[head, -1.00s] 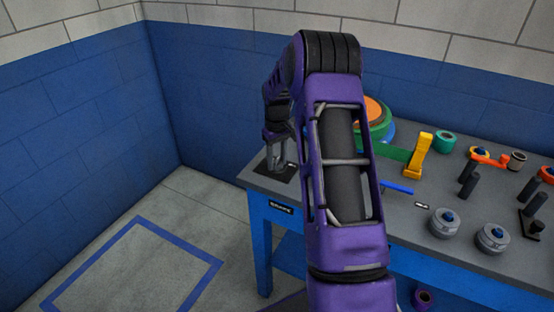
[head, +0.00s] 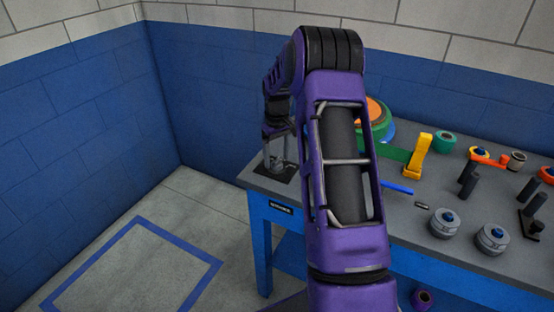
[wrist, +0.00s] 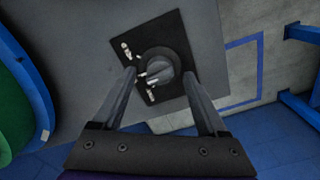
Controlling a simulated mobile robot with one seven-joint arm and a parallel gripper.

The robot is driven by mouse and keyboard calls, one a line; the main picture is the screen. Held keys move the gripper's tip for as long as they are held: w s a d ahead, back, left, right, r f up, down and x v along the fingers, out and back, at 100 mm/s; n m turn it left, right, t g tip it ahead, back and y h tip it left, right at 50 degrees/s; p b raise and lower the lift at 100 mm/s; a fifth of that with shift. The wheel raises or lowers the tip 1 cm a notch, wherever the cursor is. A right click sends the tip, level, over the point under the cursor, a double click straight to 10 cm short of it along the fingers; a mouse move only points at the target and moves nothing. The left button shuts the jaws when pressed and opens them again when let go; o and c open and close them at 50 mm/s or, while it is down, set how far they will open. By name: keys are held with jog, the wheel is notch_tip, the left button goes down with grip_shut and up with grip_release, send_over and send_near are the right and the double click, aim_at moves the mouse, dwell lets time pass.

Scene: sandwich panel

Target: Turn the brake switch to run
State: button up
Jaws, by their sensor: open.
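The brake switch (wrist: 158,72) is a dark round knob with a grey ridge across it, on a black square plate (wrist: 178,33). White marks stand on the plate at two places beside the knob, too small to read. My gripper (wrist: 160,76) is open, with one finger on each side of the knob. I cannot tell whether the fingers touch it. In the head view my gripper (head: 279,165) points down over the black plate (head: 262,172) at the table's left corner, and it hides most of the knob.
The grey table (head: 400,215) carries a yellow bracket (head: 420,155), a blue rod (head: 397,188), grey round knobs (head: 445,223) and several dark posts to the right. Stacked coloured discs (head: 376,118) stand behind my arm. Floor to the left is clear.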

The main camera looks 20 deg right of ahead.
aim_at(277, 160)
notch_tip(277, 160, up, 16)
jog(key=p, duration=0.1)
dwell(0.5)
